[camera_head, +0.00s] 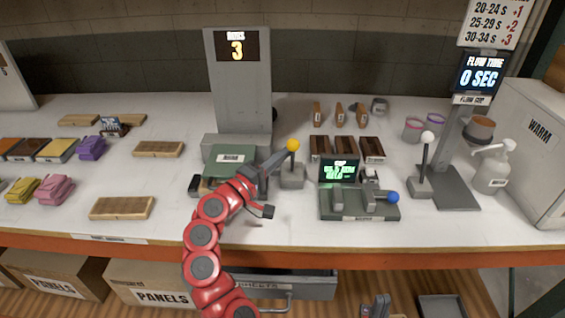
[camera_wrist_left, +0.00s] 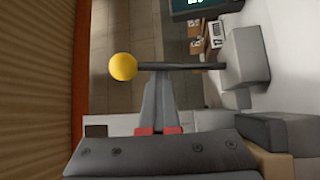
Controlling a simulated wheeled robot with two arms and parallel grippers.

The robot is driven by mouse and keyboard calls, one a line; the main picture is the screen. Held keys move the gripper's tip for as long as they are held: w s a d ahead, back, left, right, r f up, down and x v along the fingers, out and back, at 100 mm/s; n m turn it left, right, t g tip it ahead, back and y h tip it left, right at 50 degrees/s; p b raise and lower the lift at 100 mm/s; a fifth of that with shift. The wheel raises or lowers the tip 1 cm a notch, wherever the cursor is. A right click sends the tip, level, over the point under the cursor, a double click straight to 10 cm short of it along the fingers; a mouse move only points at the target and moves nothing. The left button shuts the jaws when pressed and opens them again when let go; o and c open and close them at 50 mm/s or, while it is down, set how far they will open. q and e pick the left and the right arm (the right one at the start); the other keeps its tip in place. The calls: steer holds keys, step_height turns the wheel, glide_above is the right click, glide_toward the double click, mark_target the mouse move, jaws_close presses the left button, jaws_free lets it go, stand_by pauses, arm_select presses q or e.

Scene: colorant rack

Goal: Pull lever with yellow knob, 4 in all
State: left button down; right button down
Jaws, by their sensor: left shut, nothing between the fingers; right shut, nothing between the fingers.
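The lever with the yellow knob (camera_head: 292,145) stands upright on a small grey base (camera_head: 292,178) near the middle of the table. In the left wrist view its yellow knob (camera_wrist_left: 123,67) and dark rod (camera_wrist_left: 185,66) lie across the picture. My left gripper (camera_head: 282,157) is shut and empty, its tips at the rod just below the knob. In the wrist view the fingertips (camera_wrist_left: 160,76) meet the rod; whether they press on it I cannot tell. My right gripper (camera_head: 376,303) shows small at the bottom edge, shut and empty, away from the levers.
Left of the lever stands a tall grey machine (camera_head: 241,90) whose display reads 3. To the right are a panel with a blue-knob lever (camera_head: 393,197) and a white-knob lever (camera_head: 427,137). Wooden blocks and coloured packs cover the left side.

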arm_select(q)
steer(key=shift+s+d+f+b, duration=0.2)
steer(key=shift+s+f+b, duration=0.1)
steer(key=shift+s+b, duration=0.15)
steer(key=shift+f, duration=0.1)
stand_by(0.4)
steer(key=b+v, duration=0.1)
steer(key=v, duration=1.1)
steer(key=shift+a, duration=0.4)
steer(key=v, duration=0.2)
steer(key=p+v, duration=0.1)
steer(key=v, duration=0.1)
steer(key=shift+s+r, duration=0.1)
steer(key=shift+r, duration=0.2)
steer(key=shift+s+a+f, duration=0.1)
steer(key=shift+s+a, duration=0.2)
steer(key=shift+s, duration=0.1)
stand_by(0.5)
